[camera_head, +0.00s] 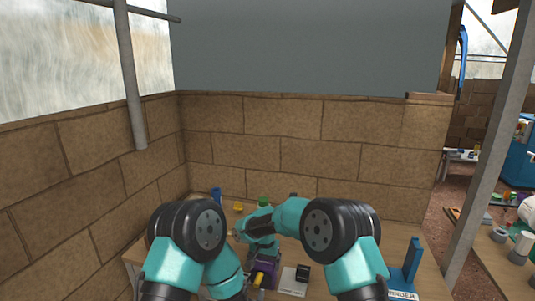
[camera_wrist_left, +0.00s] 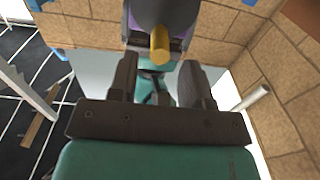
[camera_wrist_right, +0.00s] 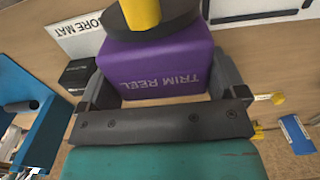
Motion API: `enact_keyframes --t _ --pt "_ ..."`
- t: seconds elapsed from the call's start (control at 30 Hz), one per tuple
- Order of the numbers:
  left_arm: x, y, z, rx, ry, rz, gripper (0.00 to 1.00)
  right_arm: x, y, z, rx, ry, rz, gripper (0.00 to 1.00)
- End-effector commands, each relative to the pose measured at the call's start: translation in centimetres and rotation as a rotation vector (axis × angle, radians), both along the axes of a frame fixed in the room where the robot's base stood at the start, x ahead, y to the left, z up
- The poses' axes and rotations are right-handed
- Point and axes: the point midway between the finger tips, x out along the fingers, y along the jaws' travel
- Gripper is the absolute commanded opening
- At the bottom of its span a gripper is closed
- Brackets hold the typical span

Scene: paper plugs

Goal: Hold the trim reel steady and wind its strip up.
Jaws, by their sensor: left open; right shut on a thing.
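The trim reel (camera_head: 265,268) is a purple block low in the head view, partly covered by my arms. In the right wrist view the purple reel block (camera_wrist_right: 165,65) shows its upside-down label, a dark disc and a yellow crank knob (camera_wrist_right: 140,13). My right gripper (camera_wrist_right: 155,78) is shut on the block, a finger on each side. My left gripper (camera_wrist_left: 160,62) is open, with the yellow knob (camera_wrist_left: 160,43) ahead, at or just beyond its fingertips in that view. I cannot tell whether they touch. I cannot make out the strip.
A black block (camera_head: 303,272) sits on a white mat (camera_head: 292,284) right of the reel. A blue stand (camera_head: 412,262) is farther right. A blue item (camera_head: 216,196), a yellow dish (camera_head: 238,207) and a green item (camera_head: 263,201) stand at the back by the brick wall.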

Motion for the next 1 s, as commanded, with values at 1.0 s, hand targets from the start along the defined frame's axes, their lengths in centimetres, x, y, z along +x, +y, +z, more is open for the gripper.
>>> enact_keyframes --t 1.0 --pt "3.8 -1.1 0.0 0.000 0.000 0.000 0.45 0.0 0.0 0.0 0.000 -0.001 0.000 0.56"
